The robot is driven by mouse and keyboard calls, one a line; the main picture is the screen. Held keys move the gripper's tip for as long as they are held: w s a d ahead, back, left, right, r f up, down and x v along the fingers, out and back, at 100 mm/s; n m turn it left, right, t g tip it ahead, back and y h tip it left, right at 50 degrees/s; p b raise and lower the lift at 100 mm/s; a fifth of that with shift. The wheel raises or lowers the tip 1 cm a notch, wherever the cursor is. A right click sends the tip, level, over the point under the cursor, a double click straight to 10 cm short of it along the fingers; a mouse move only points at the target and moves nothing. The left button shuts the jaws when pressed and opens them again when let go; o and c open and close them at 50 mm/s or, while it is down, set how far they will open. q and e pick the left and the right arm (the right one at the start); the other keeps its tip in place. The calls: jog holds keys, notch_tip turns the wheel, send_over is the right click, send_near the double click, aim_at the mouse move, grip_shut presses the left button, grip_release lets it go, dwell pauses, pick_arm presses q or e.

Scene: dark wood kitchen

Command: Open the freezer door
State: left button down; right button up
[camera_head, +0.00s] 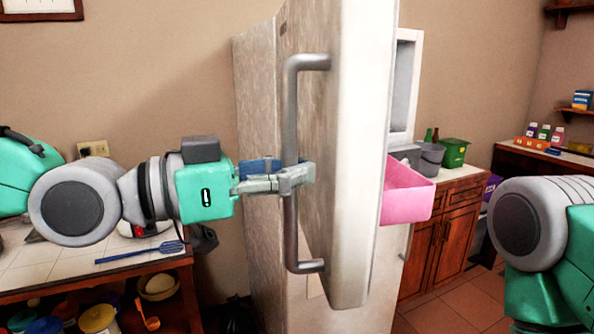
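The freezer door (355,150) stands in the centre of the camera_head view, seen nearly edge-on, with its outer face turned left. It stands swung out from the pale cabinet (258,90) behind it. A long grey vertical handle (290,110) is fixed to the outer face. My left gripper (294,178) reaches in from the left with its fingers closed around the middle of the handle. The exact finger contact behind the handle is partly hidden. My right arm shows at the lower right edge; its gripper is out of the frame.
A pink bin (405,192) juts out right of the door edge. A wooden counter (445,235) with a green box (453,152) stands behind on the right. A tiled table (60,262) with a blue spatula (140,252) is at the left. Some brown floor is clear at lower right.

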pick_arm(q)
jog(key=c, duration=1.5)
grip_release()
jog(key=shift+a+r, duration=0.1)
jog(key=shift+a, duration=0.5)
pick_arm(e)
jog(key=shift+s+a+r, duration=0.1)
jog(key=shift+a+r, duration=0.05)
jog(key=shift+a, duration=0.25)
pick_arm(q)
jog(key=shift+d, duration=0.1)
jog(key=v, duration=1.2)
pick_arm(e)
jog(key=shift+d, duration=0.35)
